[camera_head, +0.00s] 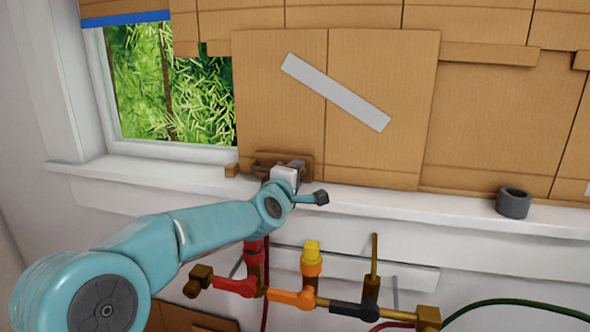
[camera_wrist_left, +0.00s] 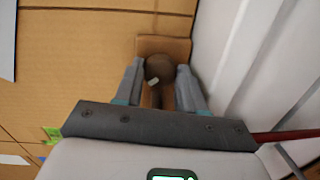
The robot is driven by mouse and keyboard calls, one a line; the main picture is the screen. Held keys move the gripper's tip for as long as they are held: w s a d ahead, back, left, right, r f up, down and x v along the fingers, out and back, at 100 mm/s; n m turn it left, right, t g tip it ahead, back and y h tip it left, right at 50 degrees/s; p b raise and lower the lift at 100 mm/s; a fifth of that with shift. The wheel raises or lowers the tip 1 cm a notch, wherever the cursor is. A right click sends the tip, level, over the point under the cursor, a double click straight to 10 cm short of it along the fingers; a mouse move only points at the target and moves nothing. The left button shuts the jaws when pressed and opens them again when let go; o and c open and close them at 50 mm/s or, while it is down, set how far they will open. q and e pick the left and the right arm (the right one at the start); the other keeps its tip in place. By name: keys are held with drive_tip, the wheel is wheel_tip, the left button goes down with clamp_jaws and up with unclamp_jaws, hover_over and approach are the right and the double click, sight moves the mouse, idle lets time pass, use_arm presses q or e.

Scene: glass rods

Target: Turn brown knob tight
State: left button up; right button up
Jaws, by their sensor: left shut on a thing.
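My left arm comes in from the left in the head view. Its gripper (camera_head: 283,168) is at the window sill, in front of a small brown block against the cardboard. In the left wrist view the two grey fingers (camera_wrist_left: 162,88) stand on either side of a round brown knob (camera_wrist_left: 159,67) and are shut on it. The knob sits in front of a brown backing plate (camera_wrist_left: 170,46). In the head view the gripper largely hides the knob. I cannot tell how far the knob is turned. My right gripper is in neither view.
Cardboard panels (camera_head: 380,80) cover the wall right of the window (camera_head: 170,85). A dark grey ring (camera_head: 513,203) stands on the white sill (camera_head: 440,205). Below it run pipes with a red valve (camera_head: 235,286), an orange valve (camera_head: 290,298), and a green hose (camera_head: 510,303).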

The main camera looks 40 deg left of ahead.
use_arm(q)
drive_tip(key=m+p, duration=0.2)
drive_tip(key=m, duration=0.2)
drive_tip(key=shift+r, duration=0.15)
drive_tip(key=shift+m+g+y+p, duration=0.35)
drive_tip(key=shift+m+p, duration=0.6)
drive_tip(key=shift+m, duration=0.55)
drive_tip(key=o, duration=1.1)
drive_tip(key=shift+c, duration=0.2)
drive_tip(key=f+v, duration=0.1)
drive_tip(key=v, duration=1.5)
drive_tip(key=shift+r, duration=0.3)
drive_tip(key=shift+s+d, duration=0.1)
drive_tip(key=shift+s, duration=0.1)
